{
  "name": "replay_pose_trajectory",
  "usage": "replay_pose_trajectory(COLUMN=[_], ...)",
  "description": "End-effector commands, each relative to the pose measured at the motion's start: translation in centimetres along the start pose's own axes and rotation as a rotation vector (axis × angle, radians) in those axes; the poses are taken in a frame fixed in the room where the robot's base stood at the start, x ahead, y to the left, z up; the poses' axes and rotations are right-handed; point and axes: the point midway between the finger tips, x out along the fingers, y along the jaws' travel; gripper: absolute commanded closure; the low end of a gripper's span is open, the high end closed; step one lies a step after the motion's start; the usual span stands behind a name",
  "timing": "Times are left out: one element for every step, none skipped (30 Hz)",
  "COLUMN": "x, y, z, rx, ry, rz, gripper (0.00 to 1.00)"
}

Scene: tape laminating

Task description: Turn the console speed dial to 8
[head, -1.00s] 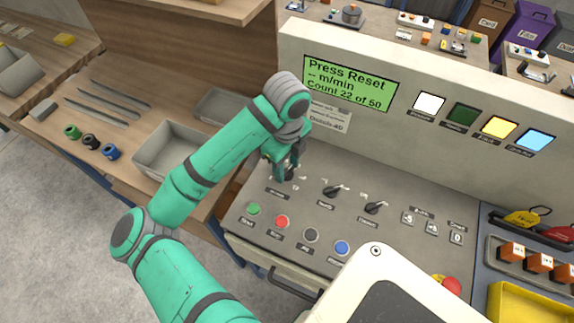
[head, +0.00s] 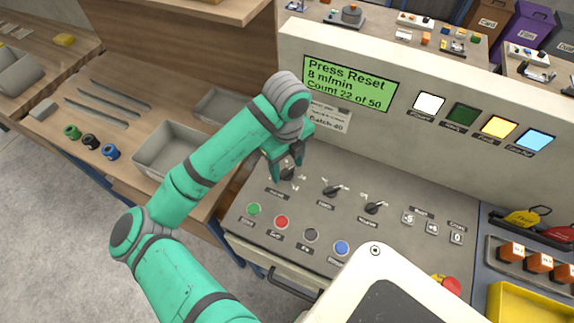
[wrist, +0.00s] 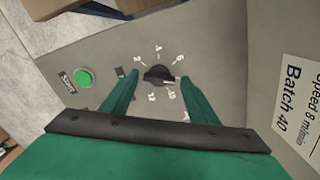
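The speed dial (wrist: 157,75) is a black knob on the grey console. Its white pointer mark faces right, between the printed 6 and 10, beside the right finger, where the 8 is hard to make out. The dial also shows in the head view (head: 287,174), partly hidden by my gripper. My gripper (wrist: 160,77) is open, one finger on each side of the knob, with a small gap visible on both sides. In the head view my gripper (head: 286,163) is low over the dial. The green display (head: 349,83) reads "Press Reset, 8 m/min, Count 22 of 50".
Two more black knobs (head: 332,190) stand to the right of the dial. A green button (head: 254,209) and a red button (head: 281,222) lie in front. A placard (wrist: 298,100) reads "Speed 8 m/min, Batch 40". An empty grey tray (head: 140,163) lies left of the console.

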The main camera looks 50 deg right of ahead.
Motion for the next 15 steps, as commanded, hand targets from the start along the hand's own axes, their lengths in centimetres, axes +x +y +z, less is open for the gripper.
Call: replay_pose_trajectory(x=[0.0, 0.0, 0.0, 0.1, 0.1, 0.1, 0.1, 0.1, 0.0, -0.1, -0.2, -0.5, -0.8, -1.2, -1.7], y=[0.0, 0.0, 0.0, 0.0, 0.1, 0.1, 0.1, 0.1, 0.1, 0.1, 0.1, 0.1, 0.1, 0.1, 0.0], z=[0.0, 0.0, 0.0, 0.0, 0.0, 0.0, 0.0, 0.0, 0.0, 0.0, 0.0, 0.1, 0.1, 0.1, 0.1], rx=[0.0, 0.0, 0.0, 0.0, -0.001, -0.001, -0.001, -0.001, -0.001, -0.001, -0.001, -0.001, -0.001, -0.001, 0.001], ry=[0.0, 0.0, 0.0, 0.0, 0.0, 0.001, 0.001, 0.001, 0.001, 0.0, 0.0, -0.001, -0.003, -0.003, -0.003], rz=[0.001, 0.001, 0.002, 0.002, 0.002, 0.002, 0.003, 0.003, 0.003, 0.003, 0.003, 0.003, 0.003, 0.003, 0.003], gripper=[0.41, 0.41, 0.41, 0.41, 0.41, 0.41, 0.41, 0.41, 0.41, 0.41, 0.41, 0.41, 0.41, 0.41, 0.41])
